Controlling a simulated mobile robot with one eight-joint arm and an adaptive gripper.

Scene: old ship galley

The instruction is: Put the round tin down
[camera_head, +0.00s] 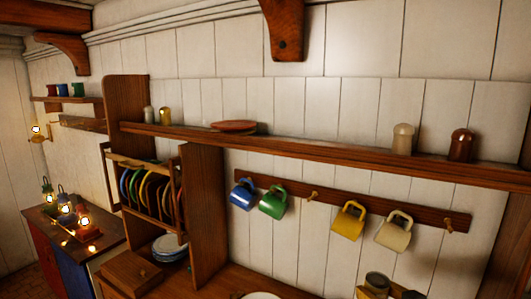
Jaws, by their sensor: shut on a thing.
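A small round yellowish container with a dark top (377,282) is at the bottom edge, right of the middle. It is cut off by the frame, and I cannot tell whether it is the round tin or what supports it. A dark piece (412,294) shows just right of it, also cut off.
A wooden shelf (330,151) bears a red plate (234,127) and several shakers. Below it, mugs hang from a peg rail (335,206). A plate rack (150,190) stands left. A white dish (261,296) shows at the counter's (222,283) bottom edge. Lit lamps (66,212) stand far left.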

